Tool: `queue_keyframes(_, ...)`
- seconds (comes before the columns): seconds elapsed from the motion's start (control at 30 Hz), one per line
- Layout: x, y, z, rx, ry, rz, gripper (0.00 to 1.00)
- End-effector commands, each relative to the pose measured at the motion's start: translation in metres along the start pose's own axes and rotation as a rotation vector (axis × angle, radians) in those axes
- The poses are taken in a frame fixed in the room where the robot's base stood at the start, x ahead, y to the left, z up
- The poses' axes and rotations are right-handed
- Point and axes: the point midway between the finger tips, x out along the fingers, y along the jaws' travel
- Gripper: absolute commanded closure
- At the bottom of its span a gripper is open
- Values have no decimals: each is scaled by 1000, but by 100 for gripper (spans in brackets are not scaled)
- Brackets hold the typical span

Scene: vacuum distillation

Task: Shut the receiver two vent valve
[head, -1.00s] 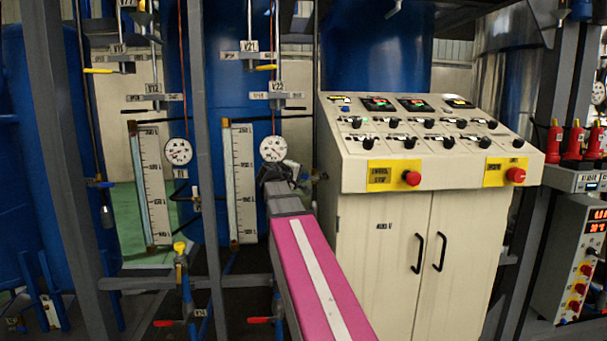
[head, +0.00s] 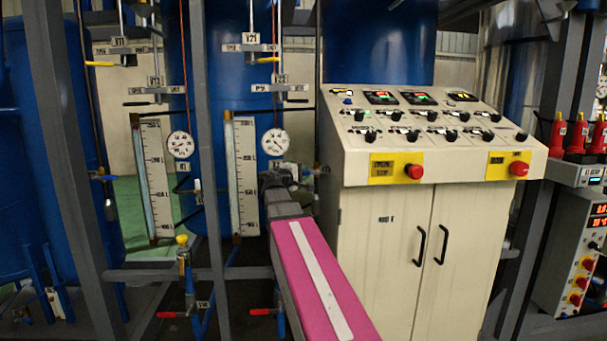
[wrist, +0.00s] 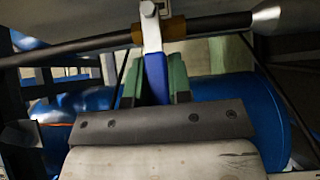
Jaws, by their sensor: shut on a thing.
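In the wrist view my gripper (wrist: 156,92) has its green fingers shut on a blue lever handle (wrist: 154,68). The lever joins a silver stem at a brass-coloured valve body (wrist: 166,29) on a dark pipe (wrist: 75,50). The lever stands across the pipe's run. In the head view my gripper (head: 283,184) is small and dark, just below the right round gauge (head: 275,142), and my arm hides most of it. The lever is hidden there. No label for this valve can be read.
A grey upright (head: 205,150) and sight gauges (head: 243,180) stand to the left. Red-handled valves (head: 262,311) sit low by the floor.

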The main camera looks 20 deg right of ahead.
Motion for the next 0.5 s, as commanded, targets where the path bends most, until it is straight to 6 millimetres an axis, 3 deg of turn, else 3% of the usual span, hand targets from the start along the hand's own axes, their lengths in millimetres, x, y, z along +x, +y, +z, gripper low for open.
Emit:
queue_keyframes(0.07,-1,-1,1,-7,0,-1,100)
queue_keyframes(0.1,-1,-1,1,-7,0,-1,71)
queue_keyframes(0.17,-1,-1,1,-7,0,-1,55)
queue_keyframes(0.5,-4,-1,0,-3,1,-1,55)
